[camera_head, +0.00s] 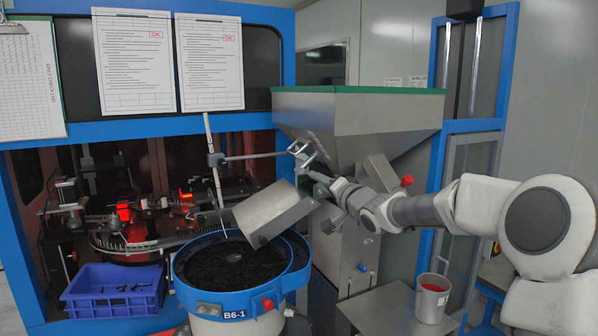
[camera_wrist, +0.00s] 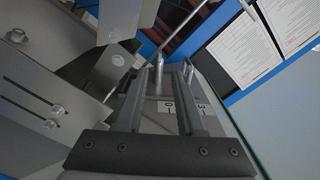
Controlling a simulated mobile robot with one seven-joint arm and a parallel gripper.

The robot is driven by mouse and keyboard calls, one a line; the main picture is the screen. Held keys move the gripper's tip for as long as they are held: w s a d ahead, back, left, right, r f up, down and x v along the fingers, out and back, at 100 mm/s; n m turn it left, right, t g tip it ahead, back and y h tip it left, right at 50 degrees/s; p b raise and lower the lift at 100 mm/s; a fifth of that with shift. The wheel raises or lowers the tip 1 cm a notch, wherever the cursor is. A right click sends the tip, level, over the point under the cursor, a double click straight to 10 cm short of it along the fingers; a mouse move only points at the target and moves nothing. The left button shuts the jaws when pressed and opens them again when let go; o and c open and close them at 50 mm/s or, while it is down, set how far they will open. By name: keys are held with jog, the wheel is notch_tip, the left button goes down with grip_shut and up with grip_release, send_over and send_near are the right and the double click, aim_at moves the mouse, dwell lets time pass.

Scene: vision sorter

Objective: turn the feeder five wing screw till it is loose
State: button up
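My gripper (camera_head: 304,151) is in front of the grey steel hopper (camera_head: 375,118), above the tilted metal chute (camera_head: 270,212). In the wrist view my gripper's two fingers (camera_wrist: 174,68) stand apart with a gap between them, and nothing is held. A small plate with "0" and "3" marks (camera_wrist: 168,106) shows behind and between the fingers. I cannot pick out a wing screw or a label for feeder five.
A blue-rimmed bowl marked B6-1 (camera_head: 208,299) holds dark parts below the chute. A thin rod stand (camera_head: 214,165) rises beside my gripper. A blue crate (camera_head: 112,308) is at left. A red knob (camera_head: 407,181) is by the hopper. A red-lined bucket (camera_head: 432,297) stands at right.

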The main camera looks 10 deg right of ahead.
aim_at(299, 170)
jog(key=p+x, duration=0.2)
jog(key=x, duration=0.9)
jog(key=shift+w+a+f, duration=0.1)
jog(key=shift+w+a, duration=0.05)
jog(key=shift+w, duration=0.2)
grip_shut()
